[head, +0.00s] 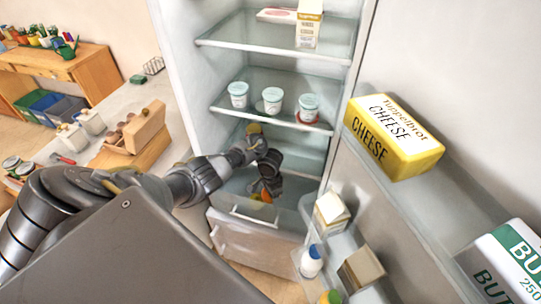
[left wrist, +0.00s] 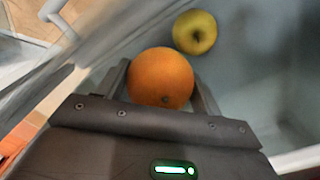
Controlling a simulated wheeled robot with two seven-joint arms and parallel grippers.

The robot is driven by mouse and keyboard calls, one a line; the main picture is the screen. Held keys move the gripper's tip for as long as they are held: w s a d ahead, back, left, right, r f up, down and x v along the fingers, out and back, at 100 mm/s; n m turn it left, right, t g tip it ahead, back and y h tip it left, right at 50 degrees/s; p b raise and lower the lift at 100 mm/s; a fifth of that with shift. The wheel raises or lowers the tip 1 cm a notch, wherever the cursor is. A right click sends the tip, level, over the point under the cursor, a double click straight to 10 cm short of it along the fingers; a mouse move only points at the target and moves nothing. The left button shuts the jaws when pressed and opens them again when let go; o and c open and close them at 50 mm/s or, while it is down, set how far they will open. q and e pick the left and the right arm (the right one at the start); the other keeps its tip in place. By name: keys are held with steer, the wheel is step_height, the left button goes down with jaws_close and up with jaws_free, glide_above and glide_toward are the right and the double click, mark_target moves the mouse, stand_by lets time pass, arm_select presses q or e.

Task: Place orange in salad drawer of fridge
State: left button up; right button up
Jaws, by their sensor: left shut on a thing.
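The orange (left wrist: 160,78) sits between the two fingers of my left gripper (left wrist: 162,92), which is shut on it. In the head view my left gripper (head: 266,190) reaches into the fridge, pointing down over the salad drawer (head: 254,218), and a bit of the orange (head: 265,196) shows below it. In the left wrist view a yellow-green apple (left wrist: 195,32) lies beyond the orange, apart from it. The drawer's inside is partly hidden by my arm. My right gripper is not in view.
Glass shelves above hold several white cups (head: 272,100) and a carton (head: 308,24). The open door at right holds a cheese pack (head: 394,136), a butter pack (head: 505,265), cartons and a bottle (head: 312,261). A counter with a wooden box (head: 135,140) stands at left.

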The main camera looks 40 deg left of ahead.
mark_target(270, 200)
arm_select(q)
step_height(270, 200, down, 4)
steer(key=b, duration=0.3)
steer(key=shift+r, duration=0.3)
steer(key=shift+f+b, duration=0.4)
steer(key=shift+f, duration=0.15)
steer(key=o, duration=1.2)
